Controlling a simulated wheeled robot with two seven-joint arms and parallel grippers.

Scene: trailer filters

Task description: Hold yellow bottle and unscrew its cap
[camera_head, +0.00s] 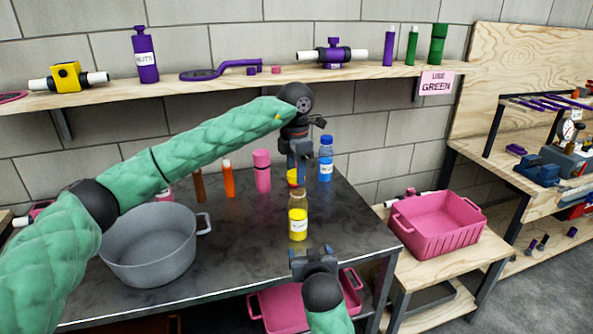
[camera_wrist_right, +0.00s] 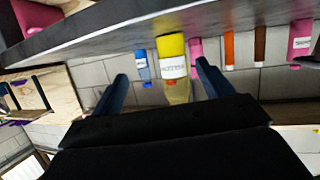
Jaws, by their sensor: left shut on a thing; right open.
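The yellow bottle (camera_head: 298,224) stands upright on the dark table, with a white label and a bare neck. A round yellow cap (camera_head: 292,178) shows just above and behind the neck. My left gripper (camera_head: 297,171) points down from above and is shut on the yellow cap, apart from the bottle. My right gripper (camera_head: 314,260) is open and empty near the table's front edge, in front of the bottle. In the right wrist view, upside down, the yellow bottle (camera_wrist_right: 175,70) shows between the two spread fingers of the right gripper (camera_wrist_right: 164,85).
A grey pot (camera_head: 150,262) stands at left. Blue (camera_head: 326,165), pink (camera_head: 262,178), orange (camera_head: 229,182) and brown (camera_head: 200,188) containers stand behind. A pink crate (camera_head: 440,228) is at right, another pink bin (camera_head: 280,308) below the front edge. The table right of the bottle is clear.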

